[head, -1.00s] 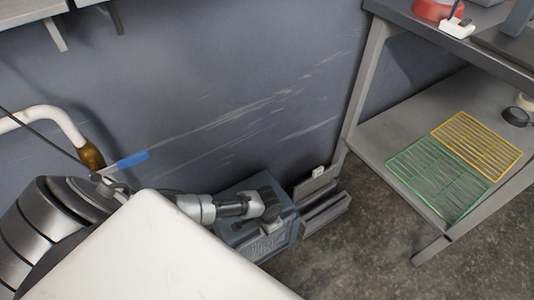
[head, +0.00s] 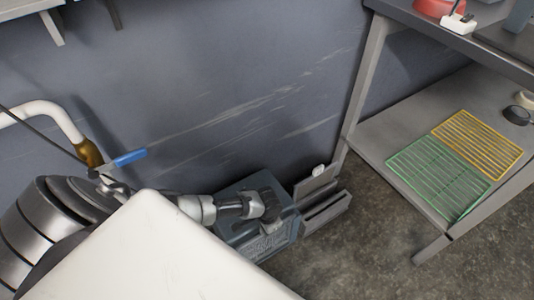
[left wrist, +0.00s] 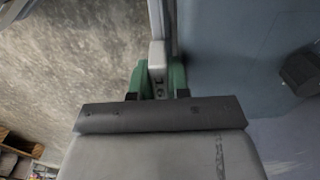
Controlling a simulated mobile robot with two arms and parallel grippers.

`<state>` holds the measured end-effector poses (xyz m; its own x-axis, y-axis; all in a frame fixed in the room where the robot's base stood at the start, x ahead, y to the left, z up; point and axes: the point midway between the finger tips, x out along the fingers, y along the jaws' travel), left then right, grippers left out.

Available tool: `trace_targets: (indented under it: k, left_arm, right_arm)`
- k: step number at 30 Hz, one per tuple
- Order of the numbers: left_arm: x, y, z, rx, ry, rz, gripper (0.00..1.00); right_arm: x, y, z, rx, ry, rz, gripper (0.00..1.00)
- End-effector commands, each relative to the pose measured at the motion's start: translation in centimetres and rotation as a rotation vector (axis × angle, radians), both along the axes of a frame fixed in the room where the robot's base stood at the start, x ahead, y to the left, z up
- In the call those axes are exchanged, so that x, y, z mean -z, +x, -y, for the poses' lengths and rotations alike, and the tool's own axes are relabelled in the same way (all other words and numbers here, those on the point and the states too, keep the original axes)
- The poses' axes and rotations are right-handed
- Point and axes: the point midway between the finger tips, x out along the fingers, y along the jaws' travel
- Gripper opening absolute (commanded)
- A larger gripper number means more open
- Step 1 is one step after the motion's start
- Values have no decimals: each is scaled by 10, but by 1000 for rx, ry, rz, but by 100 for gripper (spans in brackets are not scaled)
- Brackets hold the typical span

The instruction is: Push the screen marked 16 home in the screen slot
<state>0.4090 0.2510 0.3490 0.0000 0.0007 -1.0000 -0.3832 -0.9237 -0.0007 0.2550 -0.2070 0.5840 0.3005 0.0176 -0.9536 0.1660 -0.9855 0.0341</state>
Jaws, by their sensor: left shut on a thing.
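In the left wrist view, my left gripper (left wrist: 160,80) has two green fingertips closed on a pale grey block, which I take as the grip of the screen (left wrist: 157,52). A straight grey strip runs on beyond it, beside the blue wall. In the head view, my left arm reaches over a blue-grey box (head: 248,248) on the floor; its fingertips cannot be made out. Beside the box is a grey channel-like slot (head: 328,208) with an upright plate and a small white tab (head: 318,170). No 16 is readable, and how deep the screen sits cannot be told. My right gripper is not in view.
A white panel (head: 170,260) covers the lower left and hides part of my arm. A pipe with a blue-handled valve (head: 129,157) is on the wall. At right, a green rack (head: 437,178) and a yellow rack (head: 478,145) lie on a low shelf. The floor between is clear.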

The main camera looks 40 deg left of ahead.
Motion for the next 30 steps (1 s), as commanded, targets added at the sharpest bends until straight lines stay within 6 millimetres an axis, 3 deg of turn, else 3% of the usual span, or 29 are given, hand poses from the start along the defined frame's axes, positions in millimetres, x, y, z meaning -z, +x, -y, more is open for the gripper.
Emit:
trace_targets:
  k: [29, 30]
  left_arm:
    - [12, 0, 0, 0, 0, 1, 0]
    - [12, 0, 0, 0, 0, 1, 18]
  right_arm:
    - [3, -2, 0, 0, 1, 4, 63]
    - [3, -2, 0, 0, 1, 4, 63]
